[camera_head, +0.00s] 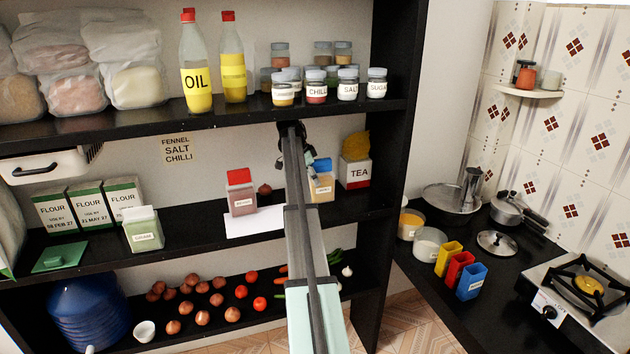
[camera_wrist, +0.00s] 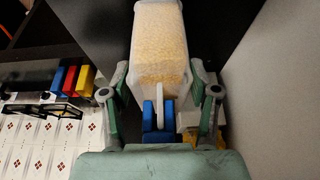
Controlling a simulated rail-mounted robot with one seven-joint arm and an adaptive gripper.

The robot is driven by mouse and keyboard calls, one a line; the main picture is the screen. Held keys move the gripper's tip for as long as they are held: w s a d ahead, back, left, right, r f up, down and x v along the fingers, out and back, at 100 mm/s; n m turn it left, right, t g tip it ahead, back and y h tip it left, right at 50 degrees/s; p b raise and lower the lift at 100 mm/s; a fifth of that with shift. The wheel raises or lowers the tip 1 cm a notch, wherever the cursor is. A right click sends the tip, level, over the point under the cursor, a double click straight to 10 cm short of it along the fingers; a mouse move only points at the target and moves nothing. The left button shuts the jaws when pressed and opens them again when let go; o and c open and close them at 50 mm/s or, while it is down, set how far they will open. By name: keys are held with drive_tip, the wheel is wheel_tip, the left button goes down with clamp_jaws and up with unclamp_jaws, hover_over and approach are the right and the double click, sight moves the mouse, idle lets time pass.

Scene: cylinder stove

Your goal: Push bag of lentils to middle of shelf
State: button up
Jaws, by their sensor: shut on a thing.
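Several clear plastic bags sit stacked at the left of the top shelf (camera_head: 150,118). One holds pinkish contents (camera_head: 75,90) and another pale contents (camera_head: 137,86); I read no lentils label on any of them. My gripper (camera_head: 308,160) is at the middle shelf, well right of and below the bags. It is shut on a clear blue-lidded container (camera_head: 321,188) of yellow grains. In the wrist view the container (camera_wrist: 158,45) stands between the fingers (camera_wrist: 158,85), blue lid nearest the palm. Its label is too small to read.
A TEA box (camera_head: 356,174) stands close right of the held container, by the shelf's upright. A red-lidded container (camera_head: 241,195) stands to the left. Oil bottles (camera_head: 196,75) and jars (camera_head: 317,88) occupy the top shelf. A stove (camera_head: 583,290) is on the right counter.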

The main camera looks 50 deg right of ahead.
drive_tip(key=shift+w, duration=0.1)
drive_tip(key=o, duration=1.5)
drive_tip(key=shift+d+f, duration=0.1)
drive_tip(key=shift+o, duration=0.2)
drive_tip(key=shift+w+r, duration=0.1)
drive_tip(key=shift+r, duration=0.25)
drive_tip(key=shift+v, duration=1.1)
drive_tip(key=w+a, duration=0.6)
drive_tip(key=a, duration=0.4)
drive_tip(key=shift+w+a, duration=0.25)
